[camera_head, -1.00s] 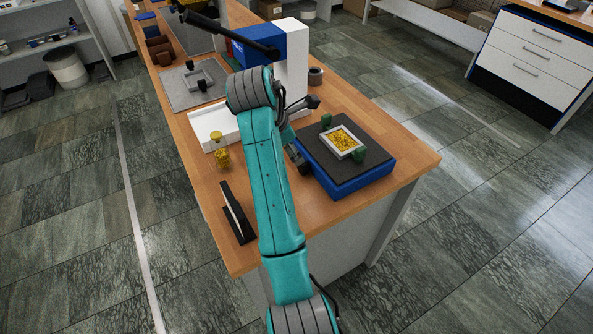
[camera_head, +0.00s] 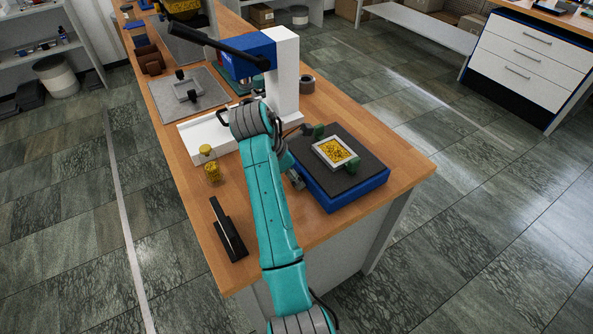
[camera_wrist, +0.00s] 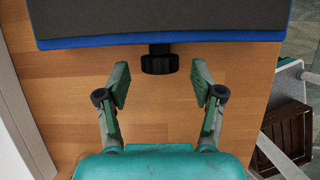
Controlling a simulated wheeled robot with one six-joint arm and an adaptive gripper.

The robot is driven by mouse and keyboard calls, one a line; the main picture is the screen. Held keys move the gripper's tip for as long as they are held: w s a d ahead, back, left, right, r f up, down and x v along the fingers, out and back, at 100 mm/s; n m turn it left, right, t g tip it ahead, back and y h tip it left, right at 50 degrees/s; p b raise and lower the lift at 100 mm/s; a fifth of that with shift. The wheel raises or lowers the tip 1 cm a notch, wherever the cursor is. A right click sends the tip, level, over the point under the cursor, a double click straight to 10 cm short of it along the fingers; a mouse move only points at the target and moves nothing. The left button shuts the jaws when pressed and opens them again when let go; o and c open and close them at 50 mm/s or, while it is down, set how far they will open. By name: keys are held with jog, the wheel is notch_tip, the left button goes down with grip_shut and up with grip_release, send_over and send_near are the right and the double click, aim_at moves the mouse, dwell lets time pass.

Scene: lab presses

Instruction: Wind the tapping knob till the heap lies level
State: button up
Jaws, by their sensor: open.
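A blue box with a dark top (camera_head: 364,176) stands near the bench's right end. On it sits a pale square frame (camera_head: 319,151) filled with a yellow heap (camera_head: 336,150), with green blocks at two corners. In the wrist view a black ribbed knob (camera_wrist: 159,62) sticks out from the box's blue edge (camera_wrist: 225,38). My gripper (camera_wrist: 160,88) is open, its two green-padded fingers pointing at the knob, one on each side and short of it. Nothing is between the fingers. In the head view my arm mostly hides the knob and the gripper.
A white and blue press (camera_head: 286,80) with a long black lever stands behind. A yellow-filled jar (camera_head: 211,170) and a black stand (camera_head: 229,232) are left of my arm. A grey mat (camera_head: 160,102) holds another frame. Bare wood lies under my gripper.

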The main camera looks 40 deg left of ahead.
jog(key=shift+x, duration=1)
jog(key=c, duration=1.1)
jog(key=shift+d+t+y, duration=0.15)
jog(key=shift+t+y, duration=0.15)
jog(key=shift+y, duration=0.2)
jog(key=shift+s+m+t+y, duration=0.1)
jog(key=shift+m+t+y, duration=0.25)
jog(key=shift+y, duration=0.55)
jog(key=o, duration=1.1)
jog(key=shift+r, duration=0.15)
